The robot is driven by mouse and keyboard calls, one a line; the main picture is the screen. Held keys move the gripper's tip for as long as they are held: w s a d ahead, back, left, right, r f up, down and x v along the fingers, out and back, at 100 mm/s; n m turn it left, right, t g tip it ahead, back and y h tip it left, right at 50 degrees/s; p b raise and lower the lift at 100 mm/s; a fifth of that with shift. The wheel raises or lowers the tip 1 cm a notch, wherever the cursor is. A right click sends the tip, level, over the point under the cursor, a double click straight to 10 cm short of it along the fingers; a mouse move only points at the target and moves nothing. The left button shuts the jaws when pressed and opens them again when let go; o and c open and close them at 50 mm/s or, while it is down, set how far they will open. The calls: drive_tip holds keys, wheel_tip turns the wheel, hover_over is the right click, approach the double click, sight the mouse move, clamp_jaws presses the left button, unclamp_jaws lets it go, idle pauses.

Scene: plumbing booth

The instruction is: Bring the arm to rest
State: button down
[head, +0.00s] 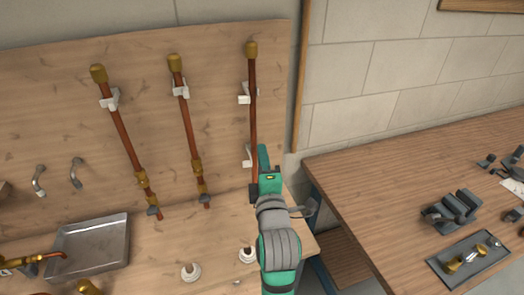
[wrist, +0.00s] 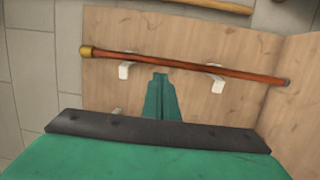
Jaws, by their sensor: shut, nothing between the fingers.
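My gripper (head: 263,160) is in the middle of the head view, raised in front of the wooden back board near its right edge. In the wrist view its green fingers (wrist: 161,98) are together with nothing between them. The rightmost copper pipe (head: 253,115) has a brass cap on top and sits in white clips on the board. It also shows in the wrist view (wrist: 180,66), beyond the fingertips. The gripper hides the pipe's lower end in the head view. I cannot tell whether the fingers touch the pipe.
Two more copper pipes (head: 125,135) (head: 187,125) with brass fittings are on the board to the left. A metal tray (head: 90,248) and white round fittings (head: 191,272) are on the bench below. A wooden table (head: 400,180) at right holds dark holders (head: 452,208) and a tray of fittings (head: 470,257).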

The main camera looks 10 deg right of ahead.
drive_tip(key=s+a+f+m+g, duration=0.1)
drive_tip(key=s+a+f+m, duration=0.35)
drive_tip(key=s+f, duration=0.6)
drive_tip(key=s+a+f+m+g, duration=0.1)
drive_tip(key=s+a+f+m, duration=0.2)
drive_tip(key=s+f+m, duration=0.75)
drive_tip(key=s+a+f+m, duration=0.1)
drive_tip(key=s+f, duration=0.3)
drive_tip(key=s, duration=0.7)
drive_tip(key=s+a+f+m+g+y, duration=0.1)
drive_tip(key=s+f, duration=0.3)
drive_tip(key=s, duration=0.7)
drive_tip(key=shift+a+f, duration=0.2)
drive_tip(key=shift+a, duration=0.3)
drive_tip(key=shift+w, duration=0.1)
